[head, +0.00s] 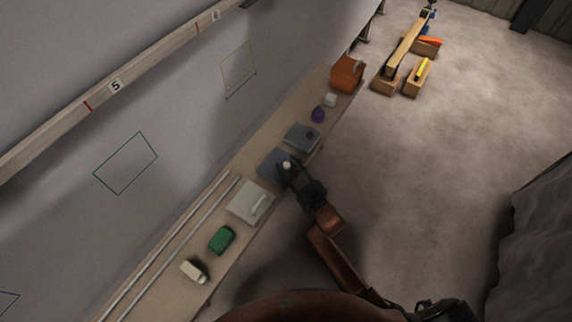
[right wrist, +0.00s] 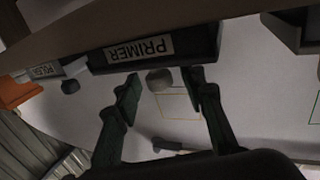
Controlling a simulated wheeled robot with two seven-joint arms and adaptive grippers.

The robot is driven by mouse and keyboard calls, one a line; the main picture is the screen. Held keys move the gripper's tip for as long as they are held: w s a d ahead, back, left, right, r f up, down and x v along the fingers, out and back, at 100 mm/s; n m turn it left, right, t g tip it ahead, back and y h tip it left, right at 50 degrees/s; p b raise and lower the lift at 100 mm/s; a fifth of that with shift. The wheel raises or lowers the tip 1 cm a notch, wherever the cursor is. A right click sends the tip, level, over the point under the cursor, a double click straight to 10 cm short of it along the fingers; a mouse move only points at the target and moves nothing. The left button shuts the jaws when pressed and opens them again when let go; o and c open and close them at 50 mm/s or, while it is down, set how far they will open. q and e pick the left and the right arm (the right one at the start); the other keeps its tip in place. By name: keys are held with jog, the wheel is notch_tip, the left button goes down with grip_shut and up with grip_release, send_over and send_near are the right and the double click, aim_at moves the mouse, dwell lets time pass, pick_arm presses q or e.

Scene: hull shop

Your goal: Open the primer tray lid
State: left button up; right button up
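The primer tray (head: 268,160) is a dark grey box on the bench in the head view, partly hidden by my right gripper. In the right wrist view its front shows a "PRIMER" label (right wrist: 140,48), upside down in the picture. The lid looks down. My right gripper (right wrist: 162,92) is open, its fingers apart on either side of the knob; contact is not visible. It also shows in the head view (head: 290,170). My left gripper is not in view.
A second grey tray (head: 301,136) stands just beyond, and a pale tray with a handle (head: 245,204) just nearer. A green item (head: 221,240), a purple item (head: 318,115) and an orange bin (head: 346,74) share the narrow bench.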

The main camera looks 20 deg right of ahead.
jog(key=shift+w+a, duration=0.1)
jog(key=shift+w, duration=0.25)
jog(key=shift+c, duration=0.4)
grip_shut()
